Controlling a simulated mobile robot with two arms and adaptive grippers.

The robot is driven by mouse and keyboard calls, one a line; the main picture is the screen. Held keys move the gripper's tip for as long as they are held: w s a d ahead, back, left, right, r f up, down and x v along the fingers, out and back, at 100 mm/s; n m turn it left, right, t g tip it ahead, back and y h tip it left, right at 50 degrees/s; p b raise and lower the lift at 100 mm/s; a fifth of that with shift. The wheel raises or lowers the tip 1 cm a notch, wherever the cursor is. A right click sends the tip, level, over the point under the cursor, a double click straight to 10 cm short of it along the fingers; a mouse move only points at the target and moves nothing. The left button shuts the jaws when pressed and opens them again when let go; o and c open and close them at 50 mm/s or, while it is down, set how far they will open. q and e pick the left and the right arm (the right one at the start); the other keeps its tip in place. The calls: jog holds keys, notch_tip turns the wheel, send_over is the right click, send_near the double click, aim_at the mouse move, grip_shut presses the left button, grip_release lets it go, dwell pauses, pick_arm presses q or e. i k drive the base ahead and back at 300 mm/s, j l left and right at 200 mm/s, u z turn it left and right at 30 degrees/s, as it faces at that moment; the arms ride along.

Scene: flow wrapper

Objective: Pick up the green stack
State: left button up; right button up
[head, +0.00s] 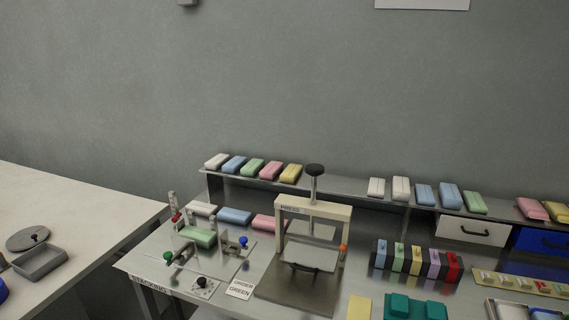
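A green block, which looks like the green stack (198,237), lies in the metal stacking fixture at the left end of the steel table. Posts and knobs of the fixture stand around it; I cannot tell whether it is clamped or how many layers it has. Other green blocks lie on the shelf, one at the left (252,168) and one at the right (475,202). A small card (240,289) by the fixture reads "ORDER GREEN". Neither of my grippers is in view.
A press (313,208) with a cream frame stands right of the fixture. White, blue and pink blocks (235,216) lie behind the fixture. A row of coloured holders (417,263) and teal blocks (415,306) are farther right. A pale table (80,215) with a grey tray (40,262) is at left.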

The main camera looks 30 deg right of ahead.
aim_at(475, 203)
jog(key=z, duration=1.75)
